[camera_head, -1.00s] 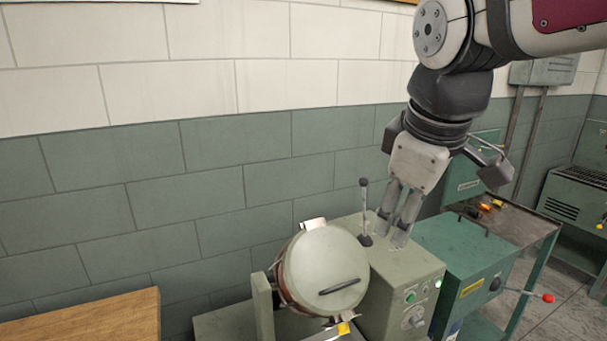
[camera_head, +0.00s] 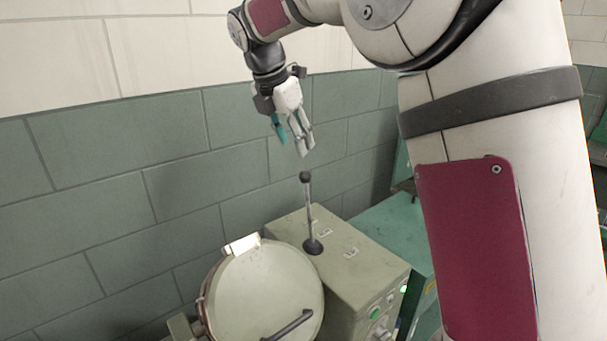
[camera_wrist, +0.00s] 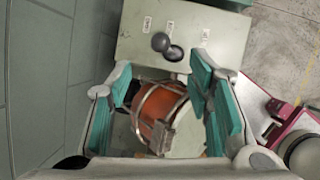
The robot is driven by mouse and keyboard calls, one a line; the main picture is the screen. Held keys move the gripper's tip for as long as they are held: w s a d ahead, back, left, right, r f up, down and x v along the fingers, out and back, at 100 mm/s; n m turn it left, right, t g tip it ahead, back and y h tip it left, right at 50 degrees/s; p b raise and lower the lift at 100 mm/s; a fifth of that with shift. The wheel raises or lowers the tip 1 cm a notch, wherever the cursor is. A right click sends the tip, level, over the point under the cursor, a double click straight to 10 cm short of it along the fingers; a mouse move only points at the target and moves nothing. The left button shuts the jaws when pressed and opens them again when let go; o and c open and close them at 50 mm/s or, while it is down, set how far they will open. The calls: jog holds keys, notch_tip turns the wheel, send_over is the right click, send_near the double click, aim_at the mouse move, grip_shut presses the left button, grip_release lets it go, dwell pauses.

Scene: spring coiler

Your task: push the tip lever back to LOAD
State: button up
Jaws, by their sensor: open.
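The tip lever (camera_head: 309,212) is a thin metal rod with a black ball knob, standing nearly upright from a round black base on top of the pale green control box (camera_head: 290,232). Its knob also shows in the wrist view (camera_wrist: 160,42). My gripper (camera_head: 300,146) is open and empty, pointing down just above the lever knob in the head view, apart from it. In the wrist view my teal-padded fingers (camera_wrist: 160,80) are spread, with the lever beyond them. Small white labels lie beside the lever, too small to read.
A round drum with a pale lid (camera_head: 265,295) stands left of the control box; its orange-brown side (camera_wrist: 158,108) shows in the wrist view. A green and white tiled wall (camera_head: 170,190) is close behind. A teal cabinet (camera_head: 385,235) stands to the right.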

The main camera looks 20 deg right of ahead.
aim_at(303, 172)
jog(key=p+x, duration=0.1)
jog(key=x, duration=1.1)
jog(key=shift+s+f, duration=0.1)
grip_shut()
